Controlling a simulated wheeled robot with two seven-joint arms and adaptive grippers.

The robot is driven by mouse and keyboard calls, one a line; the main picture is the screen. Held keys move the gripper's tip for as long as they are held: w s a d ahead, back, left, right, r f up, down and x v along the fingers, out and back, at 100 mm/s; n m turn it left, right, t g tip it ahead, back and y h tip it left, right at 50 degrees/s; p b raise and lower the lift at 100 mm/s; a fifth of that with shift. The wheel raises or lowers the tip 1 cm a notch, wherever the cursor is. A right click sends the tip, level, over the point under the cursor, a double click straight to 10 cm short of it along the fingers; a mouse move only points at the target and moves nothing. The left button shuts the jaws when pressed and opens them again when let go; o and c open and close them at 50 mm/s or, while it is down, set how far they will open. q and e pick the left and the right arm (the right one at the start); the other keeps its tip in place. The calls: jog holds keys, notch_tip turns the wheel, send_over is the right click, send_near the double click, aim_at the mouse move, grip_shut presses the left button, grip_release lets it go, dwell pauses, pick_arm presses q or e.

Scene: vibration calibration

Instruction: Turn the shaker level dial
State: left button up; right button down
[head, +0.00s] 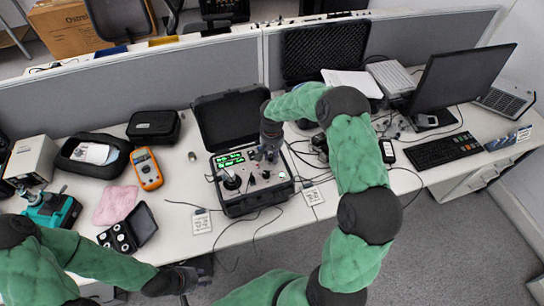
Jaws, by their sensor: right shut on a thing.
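The vibration calibrator (252,204) is an open black case on the desk, with green lit displays (229,159) and a control panel with several knobs and a round dark mount (231,182). My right gripper (268,154) reaches down onto the upper right of this panel. It is shut on a small knob there, which I take as the shaker level dial; the fingers hide it. My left gripper (196,278) is low in the view, past the desk's front edge and away from the calibrator. Its finger opening is too dark to tell.
An orange multimeter (147,168), a black pouch (154,126) and a pink cloth (116,205) lie left of the case. Cables and white tags (201,222) lie around it. A monitor (459,78) and keyboard (444,150) stand at right.

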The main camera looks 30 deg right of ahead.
aim_at(272, 156)
dwell(0.3)
jog(key=c, duration=1.2)
grip_release()
jog(key=shift+c, duration=0.2)
jog(key=shift+w+r, duration=0.1)
jog(key=shift+r, duration=0.45)
notch_tip(272, 156, up, 11)
jog(key=shift+f, duration=0.1)
